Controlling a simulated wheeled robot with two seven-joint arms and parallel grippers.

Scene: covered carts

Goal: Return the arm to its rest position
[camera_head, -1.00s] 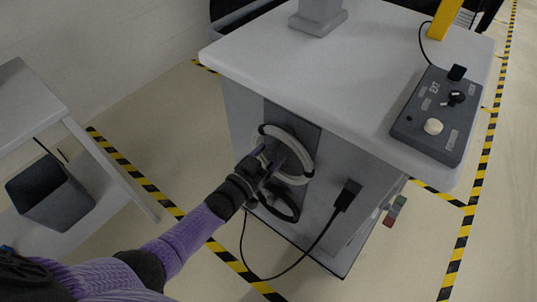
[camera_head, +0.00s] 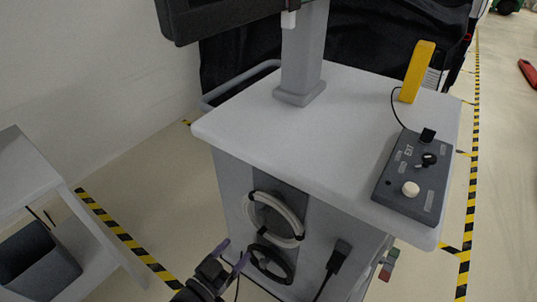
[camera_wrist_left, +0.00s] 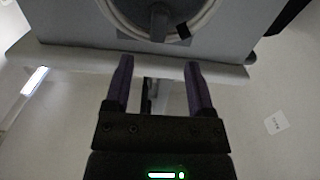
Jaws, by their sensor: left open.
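My left gripper (camera_head: 232,260) comes in at the bottom of the head view, in front of the cart's front panel and just left of the lower black ring. It is open and empty. In the left wrist view its two purple fingers (camera_wrist_left: 158,85) stand apart with nothing between them. The white coiled cable (camera_head: 275,218) hangs on the cart front, above and to the right of the gripper. It also shows at the top of the left wrist view (camera_wrist_left: 205,22), beyond the fingertips. My right gripper is not in view.
The white-topped cart (camera_head: 260,123) carries a post, a grey control box (camera_head: 412,178) and a yellow upright piece (camera_head: 417,70). A black coil (camera_head: 270,262) and a plug (camera_head: 339,255) are on its front. Floor between is clear.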

